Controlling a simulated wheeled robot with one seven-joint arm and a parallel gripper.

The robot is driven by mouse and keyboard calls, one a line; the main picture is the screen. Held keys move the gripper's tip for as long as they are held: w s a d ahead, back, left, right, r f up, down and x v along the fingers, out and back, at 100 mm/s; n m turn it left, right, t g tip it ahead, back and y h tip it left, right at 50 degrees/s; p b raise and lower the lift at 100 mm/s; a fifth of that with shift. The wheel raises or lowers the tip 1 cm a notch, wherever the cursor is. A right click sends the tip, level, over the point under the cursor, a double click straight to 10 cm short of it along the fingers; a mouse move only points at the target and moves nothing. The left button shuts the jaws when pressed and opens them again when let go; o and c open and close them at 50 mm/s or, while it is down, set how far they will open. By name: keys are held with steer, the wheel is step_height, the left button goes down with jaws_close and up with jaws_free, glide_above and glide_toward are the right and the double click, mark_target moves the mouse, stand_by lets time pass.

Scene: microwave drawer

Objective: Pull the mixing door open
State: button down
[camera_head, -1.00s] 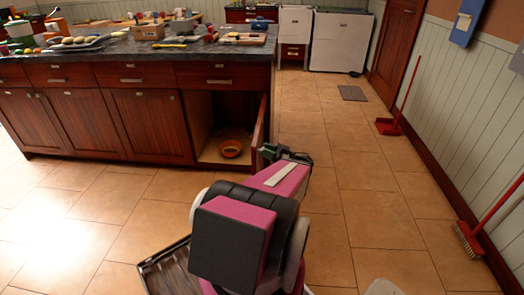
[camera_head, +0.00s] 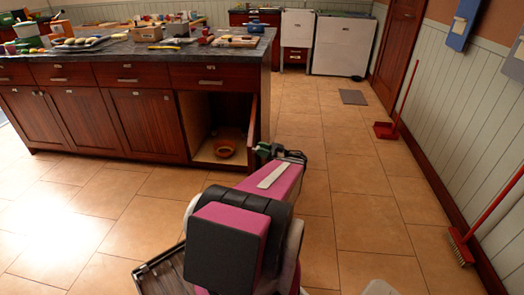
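The mixing door, which I take to be the dark red-brown door (camera_head: 252,126) at the right end of the island, stands open and shows nearly edge-on. The cabinet behind it is open, and its pale floor (camera_head: 208,157) shows. My gripper (camera_head: 279,152), dark with a green part, is at the end of my pink arm, low and just right of the door's lower front edge. I cannot tell whether it touches the door. The fingers are small and partly hidden, so their opening is unclear.
The island's dark countertop (camera_head: 120,51) carries trays, boxes and food. Tiled floor is clear to the right, up to the wall with a red broom (camera_head: 459,246) and a red dustpan (camera_head: 386,130).

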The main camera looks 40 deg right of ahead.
steer(key=c, duration=0.8)
jaws_free()
steer(key=shift+w+d, duration=0.1)
steer(key=shift+d, duration=0.05)
steer(key=shift+c, duration=0.2)
steer(key=shift+r, duration=0.1)
steer(key=w+a+r, duration=0.3)
steer(key=a+r, duration=0.7)
steer(key=a, duration=0.1)
steer(key=shift+w+a+r, duration=0.15)
steer(key=shift+r, duration=0.25)
